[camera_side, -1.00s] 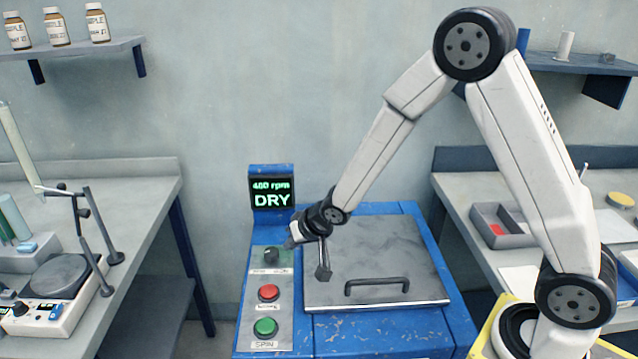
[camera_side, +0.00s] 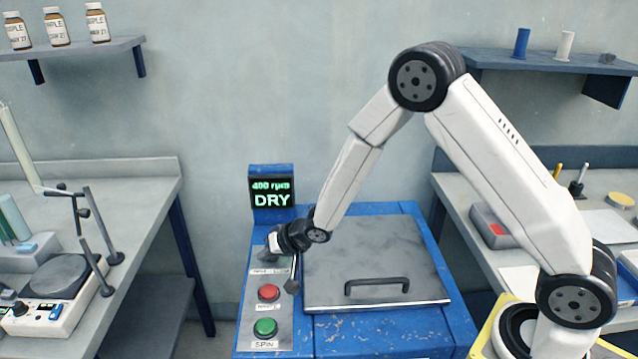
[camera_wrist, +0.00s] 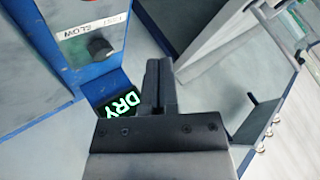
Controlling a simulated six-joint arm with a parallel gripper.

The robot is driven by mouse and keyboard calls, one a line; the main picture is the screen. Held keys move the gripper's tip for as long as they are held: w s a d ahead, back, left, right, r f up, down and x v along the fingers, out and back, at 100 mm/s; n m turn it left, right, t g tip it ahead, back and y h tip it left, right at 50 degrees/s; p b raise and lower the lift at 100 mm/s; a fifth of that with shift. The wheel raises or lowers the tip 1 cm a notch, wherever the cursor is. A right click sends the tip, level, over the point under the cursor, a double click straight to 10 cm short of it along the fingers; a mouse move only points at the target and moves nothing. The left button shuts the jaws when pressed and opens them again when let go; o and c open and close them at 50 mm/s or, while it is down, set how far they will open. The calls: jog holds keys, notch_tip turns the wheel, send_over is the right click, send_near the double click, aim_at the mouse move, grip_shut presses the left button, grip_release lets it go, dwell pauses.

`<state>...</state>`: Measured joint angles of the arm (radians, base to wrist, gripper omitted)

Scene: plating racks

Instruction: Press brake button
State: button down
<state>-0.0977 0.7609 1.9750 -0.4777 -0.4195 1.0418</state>
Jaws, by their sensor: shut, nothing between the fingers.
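The red button (camera_side: 268,292) is on the control panel at the left of the blue machine, in the side view; its label is too small to read surely. A sliver of red shows at the top edge of the wrist view (camera_wrist: 84,2). The green button (camera_side: 265,327), labelled SPIN, is below it. In the wrist view the shut fingers (camera_wrist: 158,68) show apart from the knob (camera_wrist: 98,47).
A display (camera_side: 271,193) reads 400 rpm, DRY. The closed grey lid (camera_side: 375,255) with a raised handle (camera_side: 376,285) lies right of the panel. A left bench (camera_side: 135,200) and right bench (camera_side: 480,170) flank the machine. In the side view my wrist partly covers the knob.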

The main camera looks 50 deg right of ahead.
aim_at(264, 289)
jog(key=shift+f, duration=0.1)
jog(key=shift+f, duration=4.25)
jog(key=shift+f, duration=0.2)
jog(key=shift+f, duration=0.25)
jog(key=shift+f, duration=0.5)
jog(key=shift+r, duration=0.95)
jog(key=shift+r, duration=0.15)
jog(key=shift+r, duration=2.35)
